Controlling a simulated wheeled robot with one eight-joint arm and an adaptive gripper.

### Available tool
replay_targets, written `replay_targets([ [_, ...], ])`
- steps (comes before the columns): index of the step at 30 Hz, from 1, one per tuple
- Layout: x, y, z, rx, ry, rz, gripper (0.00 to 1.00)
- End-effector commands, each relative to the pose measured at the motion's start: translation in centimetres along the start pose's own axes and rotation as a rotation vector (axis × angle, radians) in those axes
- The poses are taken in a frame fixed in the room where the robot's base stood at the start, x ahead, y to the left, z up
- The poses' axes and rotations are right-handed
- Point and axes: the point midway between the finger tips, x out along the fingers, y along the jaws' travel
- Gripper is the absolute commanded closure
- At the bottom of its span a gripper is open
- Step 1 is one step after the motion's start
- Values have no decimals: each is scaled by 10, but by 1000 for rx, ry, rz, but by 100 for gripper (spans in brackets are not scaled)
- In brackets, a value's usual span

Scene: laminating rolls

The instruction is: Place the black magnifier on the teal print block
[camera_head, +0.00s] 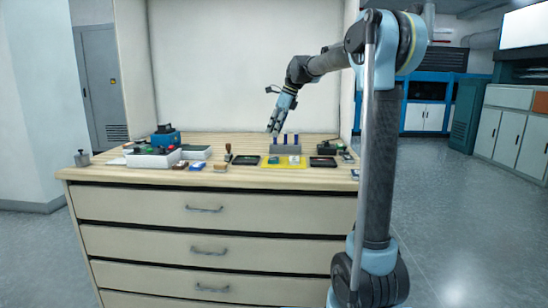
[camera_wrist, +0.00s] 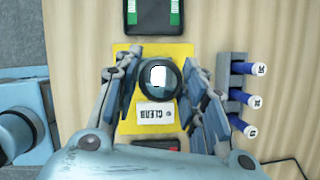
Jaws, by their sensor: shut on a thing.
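The black magnifier (camera_wrist: 147,84) shows in the wrist view as a dark round ring with a bright white patch inside. My gripper (camera_wrist: 160,88) is shut on it, with fingers on its left and right sides. In the head view my gripper (camera_head: 273,130) points down above the yellow mat (camera_head: 284,166). A small dark teal block (camera_head: 273,160), apparently the teal print block, lies on the mat's left part. In the wrist view the magnifier appears over this spot and hides the block. I cannot tell whether the two touch.
A grey rack (camera_head: 286,150) with blue-capped pens stands behind the mat. Black trays (camera_head: 245,160) (camera_head: 322,162) flank it. A wooden-handled stamp (camera_head: 228,154) and a white box (camera_head: 150,160) are farther left.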

Motion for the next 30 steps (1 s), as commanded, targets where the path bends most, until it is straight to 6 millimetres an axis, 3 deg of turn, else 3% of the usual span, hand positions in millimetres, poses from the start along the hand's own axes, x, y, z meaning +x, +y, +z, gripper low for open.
replay_targets([
  [9, 44, 1, -15, -4, 0, 2, 86],
  [16, 58, 2, -19, -6, 0, 2, 86],
  [24, 88, 2, -31, -6, 0, 2, 86],
  [30, 89, 2, -32, -6, 0, 2, 86],
])
